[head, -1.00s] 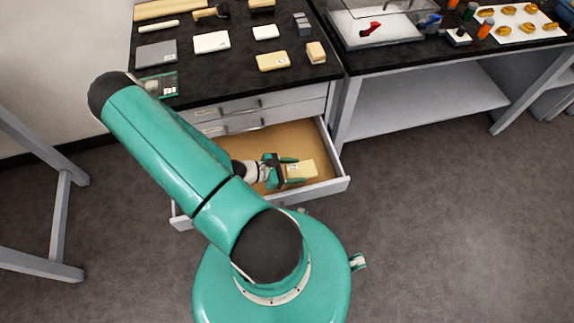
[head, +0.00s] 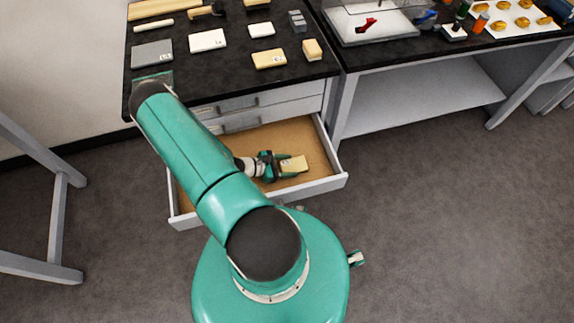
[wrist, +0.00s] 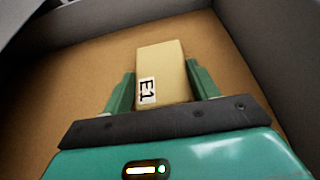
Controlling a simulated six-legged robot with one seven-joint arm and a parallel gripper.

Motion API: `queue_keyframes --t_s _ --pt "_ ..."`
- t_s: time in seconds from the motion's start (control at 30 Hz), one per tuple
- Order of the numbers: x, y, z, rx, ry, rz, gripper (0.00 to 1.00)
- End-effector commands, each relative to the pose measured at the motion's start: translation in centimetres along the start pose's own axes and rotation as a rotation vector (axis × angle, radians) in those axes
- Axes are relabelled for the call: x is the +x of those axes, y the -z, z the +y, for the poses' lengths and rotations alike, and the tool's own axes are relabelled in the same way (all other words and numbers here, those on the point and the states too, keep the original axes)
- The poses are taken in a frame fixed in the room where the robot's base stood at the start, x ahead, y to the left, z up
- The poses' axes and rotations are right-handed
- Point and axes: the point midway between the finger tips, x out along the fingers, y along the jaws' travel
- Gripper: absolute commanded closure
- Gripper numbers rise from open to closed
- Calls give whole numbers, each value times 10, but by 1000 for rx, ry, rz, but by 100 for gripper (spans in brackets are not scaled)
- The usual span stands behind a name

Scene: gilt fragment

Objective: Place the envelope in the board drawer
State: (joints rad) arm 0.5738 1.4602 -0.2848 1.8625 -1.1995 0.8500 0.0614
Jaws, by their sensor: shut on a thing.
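The envelope is a tan, flat packet with a white label reading E1. In the wrist view the envelope (wrist: 163,65) lies between the two green fingers of my gripper (wrist: 160,85), which is shut on it. In the head view the envelope (head: 293,164) and my gripper (head: 279,168) are inside the open drawer (head: 335,183), over its brown bottom toward the right. I cannot tell whether the envelope touches the drawer bottom. Part of the drawer's left side is hidden behind my arm.
Shut drawers (head: 235,121) sit above the open one. The black bench top (head: 225,75) holds several blocks and packets, including a tan packet (head: 268,59) and a grey one (head: 152,54). A second table (head: 420,105) stands at the right. The drawer bottom is bare around the envelope.

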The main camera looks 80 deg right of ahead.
Motion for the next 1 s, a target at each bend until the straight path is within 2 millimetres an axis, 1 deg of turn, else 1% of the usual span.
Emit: queue_keyframes --t_s 0.1,0.13,0.2,0.23,0.57,0.63,0.77,1.0 --pt "1 3 0 -1 0 0 66" --pt "1 2 0 -1 0 0 35" --pt "1 2 0 -1 0 0 21" --pt "1 2 0 -1 0 0 19" --pt "0 0 0 0 0 0 19" --pt "-6 0 0 0 -2 0 19" --pt "-26 0 1 0 -4 1 19" --pt "-80 0 1 0 -4 1 19"
